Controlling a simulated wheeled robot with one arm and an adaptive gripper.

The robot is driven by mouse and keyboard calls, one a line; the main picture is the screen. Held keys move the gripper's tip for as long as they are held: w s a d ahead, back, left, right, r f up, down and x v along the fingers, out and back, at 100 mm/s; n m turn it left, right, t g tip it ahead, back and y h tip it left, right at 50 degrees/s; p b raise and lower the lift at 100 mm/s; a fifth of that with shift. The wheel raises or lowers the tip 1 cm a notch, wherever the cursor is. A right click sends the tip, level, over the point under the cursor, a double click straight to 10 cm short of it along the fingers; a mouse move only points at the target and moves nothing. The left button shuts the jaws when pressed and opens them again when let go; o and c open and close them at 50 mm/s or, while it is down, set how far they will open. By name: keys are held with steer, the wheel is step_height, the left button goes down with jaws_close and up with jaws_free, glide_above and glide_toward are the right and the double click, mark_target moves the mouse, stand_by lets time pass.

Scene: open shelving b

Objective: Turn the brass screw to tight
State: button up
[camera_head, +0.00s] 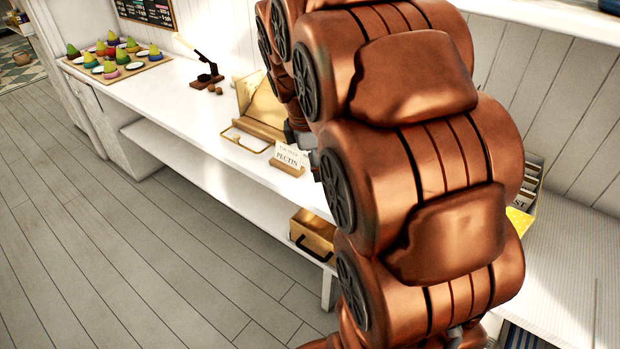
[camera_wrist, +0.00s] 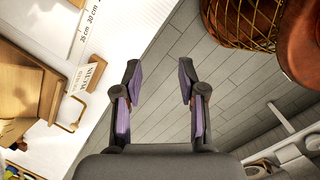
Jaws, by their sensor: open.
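I cannot pick out the brass screw for certain in either view. A small dark device with a raised pale lever (camera_head: 207,72) stands on the white counter in the head view; it is too small to show a screw. My gripper (camera_wrist: 160,84) is open and empty in the wrist view, its purple-padded fingers spread apart. Grey floorboards show between and beyond the fingertips, past the counter's edge. In the head view my copper arm covers the middle and hides most of the gripper.
The white counter (camera_head: 165,92) holds a tray of colourful items (camera_head: 80,70), a wooden stand (camera_head: 262,106) and a PECTIN card (camera_head: 291,155). A wooden box (camera_head: 301,237) sits on the shelf below. The wrist view shows a wire basket (camera_wrist: 240,28) at top right.

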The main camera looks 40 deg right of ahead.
steer(key=s+a+m+p, duration=0.1)
steer(key=s+a+m, duration=0.1)
steer(key=s+a, duration=0.2)
steer(key=shift+s+a+r+m+y, duration=0.25)
steer(key=shift+a+r+m+y, duration=0.15)
steer(key=shift+a, duration=0.3)
